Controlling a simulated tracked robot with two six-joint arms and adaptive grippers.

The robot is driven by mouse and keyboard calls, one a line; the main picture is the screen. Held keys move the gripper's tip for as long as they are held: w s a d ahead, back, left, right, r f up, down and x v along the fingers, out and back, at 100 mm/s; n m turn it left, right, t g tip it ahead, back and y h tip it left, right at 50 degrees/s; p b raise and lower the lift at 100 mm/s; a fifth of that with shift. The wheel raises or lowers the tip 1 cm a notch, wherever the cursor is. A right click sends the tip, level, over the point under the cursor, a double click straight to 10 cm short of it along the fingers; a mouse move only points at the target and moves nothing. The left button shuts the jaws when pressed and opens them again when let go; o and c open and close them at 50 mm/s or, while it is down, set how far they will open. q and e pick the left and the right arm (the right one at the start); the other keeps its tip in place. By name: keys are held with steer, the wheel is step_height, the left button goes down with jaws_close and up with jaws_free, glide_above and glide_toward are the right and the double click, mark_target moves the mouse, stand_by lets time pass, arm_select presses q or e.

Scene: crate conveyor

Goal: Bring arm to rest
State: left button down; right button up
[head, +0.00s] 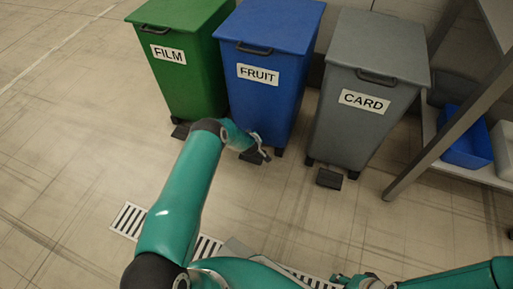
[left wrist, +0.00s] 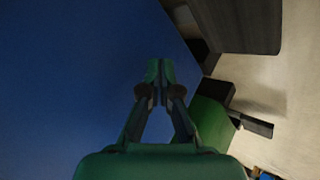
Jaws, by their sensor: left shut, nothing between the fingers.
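My left arm reaches up from the bottom of the head view, and its gripper (head: 260,150) is in front of the lower part of the blue FRUIT bin (head: 265,70). In the left wrist view the gripper fingers (left wrist: 159,75) are together and empty, with the blue bin's surface (left wrist: 70,80) filling the left side. I cannot tell whether they touch the bin. My right arm shows at the bottom right of the head view; its gripper's fingers cannot be made out.
A green FILM bin (head: 178,80) stands left of the blue bin and a grey CARD bin (head: 365,115) right of it, lids down. Pedals sit at their feet. A shelf with a blue crate (head: 466,138) is at the right. Open floor (head: 60,150) lies left, with a drain grate (head: 130,220).

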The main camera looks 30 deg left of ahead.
arm_select(q)
steer(key=shift+s+d, duration=0.1)
stand_by(0.3)
steer(key=s+d+r+m+g+h, duration=0.2)
steer(key=s+d+r+m+h, duration=0.15)
steer(key=s+d, duration=0.8)
steer(key=s+d+r+m+g+h, duration=0.3)
steer(key=s+d+m, duration=0.2)
steer(key=s+d, duration=0.6)
steer(key=s+d+r+m+g+h+p, duration=0.1)
steer(key=s+d+r+m, duration=0.15)
steer(key=s, duration=0.45)
steer(key=s+d+r+m+g, duration=0.1)
steer(key=s+d+r, duration=0.25)
steer(key=s, duration=0.25)
step_height(320, 180, up, 37)
steer(key=p, duration=3.8)
steer(key=shift+d, duration=0.2)
